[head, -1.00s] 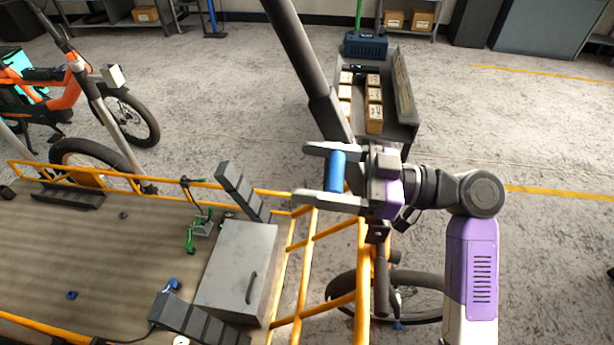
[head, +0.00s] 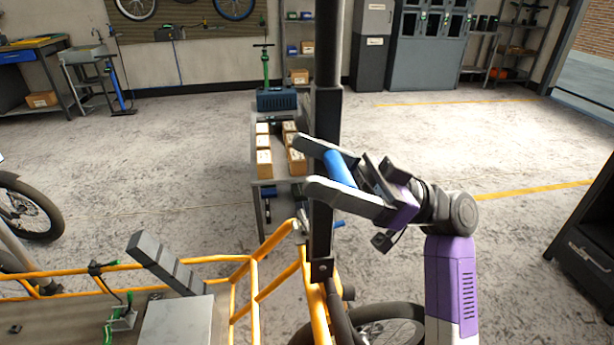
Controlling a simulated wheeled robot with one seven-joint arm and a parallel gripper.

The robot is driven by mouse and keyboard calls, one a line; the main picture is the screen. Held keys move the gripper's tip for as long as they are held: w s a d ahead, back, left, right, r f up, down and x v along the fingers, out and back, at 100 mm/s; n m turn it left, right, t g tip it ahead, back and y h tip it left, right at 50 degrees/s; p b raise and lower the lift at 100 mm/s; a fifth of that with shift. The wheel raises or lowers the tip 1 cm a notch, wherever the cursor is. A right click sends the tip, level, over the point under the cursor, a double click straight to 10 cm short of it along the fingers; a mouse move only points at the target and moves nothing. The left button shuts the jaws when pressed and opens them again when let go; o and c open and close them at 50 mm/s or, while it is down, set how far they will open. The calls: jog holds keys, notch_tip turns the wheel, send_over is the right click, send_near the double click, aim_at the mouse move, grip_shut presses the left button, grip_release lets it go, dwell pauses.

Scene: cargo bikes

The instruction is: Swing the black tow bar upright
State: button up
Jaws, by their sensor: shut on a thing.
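The black tow bar (head: 322,225) stands close to vertical in the head view, running from a bracket at the orange rails up past the top edge. A blue grip (head: 340,169) sits at the bar's side. My gripper (head: 312,166) comes from the right and is shut on the blue grip, with one grey finger above and one below it. The fingers cover part of the bar. The bar's top end is out of view.
Orange cargo rails (head: 255,290) and a grey box (head: 178,325) lie at the lower left. A cart with cartons (head: 264,163) stands behind the bar. A dark cabinet (head: 590,235) is at the right. The floor between is largely clear.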

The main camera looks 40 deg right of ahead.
jog(key=o, duration=1.8)
jog(key=shift+f, duration=0.1)
jog(key=v, duration=0.7)
jog(key=shift+s+d+b, duration=0.2)
jog(key=shift+d+b, duration=0.1)
jog(key=shift+b, duration=0.15)
jog(key=shift+f, duration=0.15)
